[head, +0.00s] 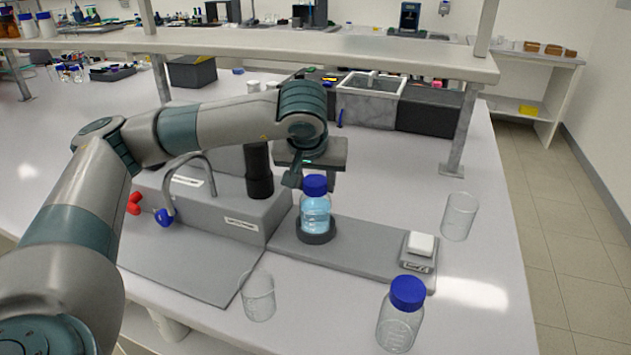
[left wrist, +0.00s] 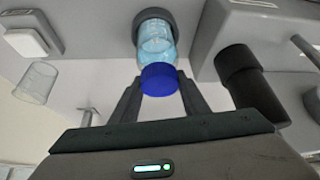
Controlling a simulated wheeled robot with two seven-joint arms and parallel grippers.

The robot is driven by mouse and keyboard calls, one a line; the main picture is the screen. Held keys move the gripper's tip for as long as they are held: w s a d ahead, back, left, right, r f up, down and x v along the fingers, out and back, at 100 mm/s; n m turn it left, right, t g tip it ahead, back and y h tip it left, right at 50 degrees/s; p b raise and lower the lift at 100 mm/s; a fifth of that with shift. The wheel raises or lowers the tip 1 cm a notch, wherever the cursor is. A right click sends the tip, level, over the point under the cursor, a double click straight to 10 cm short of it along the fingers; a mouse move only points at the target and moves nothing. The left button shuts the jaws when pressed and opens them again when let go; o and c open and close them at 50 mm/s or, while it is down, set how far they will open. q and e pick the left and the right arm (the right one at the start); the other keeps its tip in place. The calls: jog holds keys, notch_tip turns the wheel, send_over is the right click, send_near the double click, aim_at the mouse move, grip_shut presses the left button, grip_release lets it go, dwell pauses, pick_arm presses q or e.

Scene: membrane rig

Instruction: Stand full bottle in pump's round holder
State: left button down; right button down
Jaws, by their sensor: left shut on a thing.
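The full bottle (head: 316,215), clear with light blue liquid and a blue cap, stands upright with its base within the dark round holder (head: 316,238) on the grey pump base. In the left wrist view the bottle (left wrist: 157,40) also meets the dark ring of the holder (left wrist: 154,15). My left gripper (head: 313,183) reaches in from behind and above, shut on the bottle near its cap. In the left wrist view its fingers (left wrist: 160,88) lie on both sides of the blue cap. Whether the base rests on the holder's floor is hidden.
A second blue-capped bottle (head: 398,318), apparently empty, stands at the front right. Clear beakers stand at the front (head: 258,297) and right (head: 459,217). A small scale (head: 419,255) sits on the base's right end. A grey unit with a dark cylinder (head: 259,172) is at left.

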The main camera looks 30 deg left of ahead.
jog(key=shift+f, duration=0.15)
pick_arm(q)
jog(key=c, duration=0.9)
grip_release()
jog(key=shift+c, duration=0.2)
pick_arm(e)
jog(key=shift+d, duration=0.1)
jog(key=shift+d, duration=0.1)
pick_arm(q)
jog(key=b+v, duration=0.1)
jog(key=v, duration=1.6)
jog(key=shift+s+b, duration=0.15)
jog(key=shift+b, duration=0.15)
pick_arm(e)
jog(key=shift+s+d+f+g, duration=0.5)
jog(key=shift+d+f+g, duration=0.1)
jog(key=shift+d+f, duration=0.1)
pick_arm(q)
jog(key=shift+r, duration=0.2)
